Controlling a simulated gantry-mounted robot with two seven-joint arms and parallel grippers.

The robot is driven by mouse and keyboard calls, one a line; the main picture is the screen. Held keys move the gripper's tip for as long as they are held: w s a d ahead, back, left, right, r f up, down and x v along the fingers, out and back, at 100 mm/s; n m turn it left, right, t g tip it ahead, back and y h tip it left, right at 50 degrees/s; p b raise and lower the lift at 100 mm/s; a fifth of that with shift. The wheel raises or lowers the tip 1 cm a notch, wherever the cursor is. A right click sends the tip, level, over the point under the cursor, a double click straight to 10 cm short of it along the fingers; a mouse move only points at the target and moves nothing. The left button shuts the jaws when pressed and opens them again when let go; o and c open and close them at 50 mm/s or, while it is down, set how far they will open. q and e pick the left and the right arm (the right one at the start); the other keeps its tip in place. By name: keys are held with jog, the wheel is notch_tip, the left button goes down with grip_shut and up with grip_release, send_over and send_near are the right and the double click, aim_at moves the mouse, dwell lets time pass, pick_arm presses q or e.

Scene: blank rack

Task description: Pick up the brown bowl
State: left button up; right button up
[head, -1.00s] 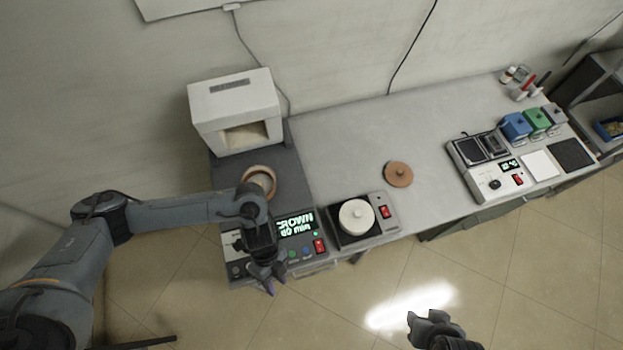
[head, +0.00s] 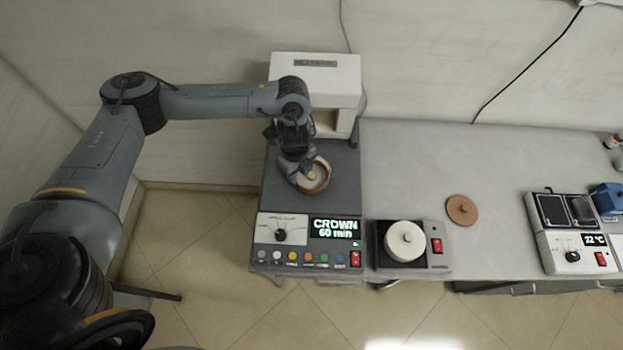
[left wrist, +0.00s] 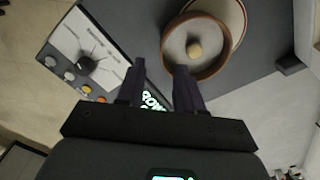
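The brown bowl (head: 326,178) sits on the dark top of the furnace unit, a round dish with a brown rim and pale inside. In the left wrist view the brown rim (left wrist: 168,62) encloses a pale surface with a tan knob, and a second, lighter round edge shows behind it. My left gripper (head: 293,172) is over the bowl's left side in the head view and hides part of it. In the left wrist view my left gripper (left wrist: 159,66) is open, its fingers apart, with the right finger close to the rim; contact cannot be told. My right gripper is out of view.
The white furnace box (head: 345,75) stands behind the bowl. The control panel (head: 290,230) with its lit display is in front. A white round piece (head: 405,240) sits on a device to the right, and a brown knobbed disc (head: 461,210) lies on clear bench.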

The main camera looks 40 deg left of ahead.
aim_at(300, 185)
pick_arm(q)
jog(key=shift+w+f, duration=0.15)
jog(key=shift+f, duration=1.55)
jog(key=shift+w+f, duration=0.1)
jog(key=shift+f, duration=1.55)
grip_shut()
jog(key=shift+d, duration=0.1)
